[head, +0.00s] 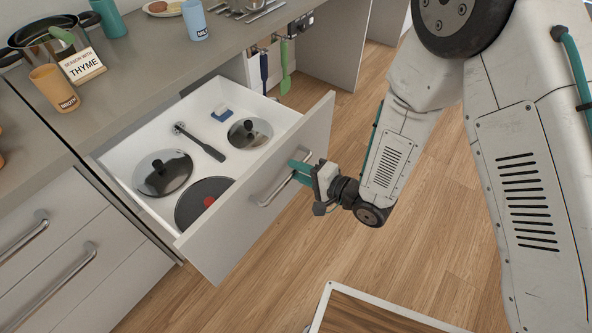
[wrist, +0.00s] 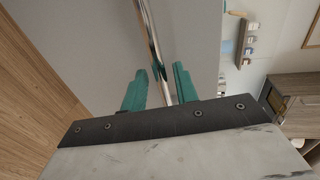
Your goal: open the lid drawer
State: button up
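The lid drawer (head: 262,180) is pulled well out of the counter in the head view, its inside showing. In it lie two glass lids with black knobs (head: 163,172) (head: 249,133), a dark round lid or pan with a red spot (head: 204,203), a dark-handled utensil (head: 201,141) and a small blue-and-white item (head: 221,114). My gripper (head: 297,170) is at the drawer's metal bar handle (head: 272,190), near its upper right end. In the wrist view, my gripper's teal fingers (wrist: 160,82) stand on either side of the bar (wrist: 149,30), with narrow gaps visible.
The counter top (head: 137,75) carries a pot, an orange cup (head: 54,87), a "THYME" sign (head: 82,66) and a blue cup (head: 194,20). Closed drawers (head: 50,245) stand at left. A wood-topped, white-rimmed surface (head: 370,316) is at the bottom. Open wooden floor (head: 400,255) lies before the drawer.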

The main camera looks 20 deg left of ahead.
jog(key=v, duration=0.7)
dwell(0.4)
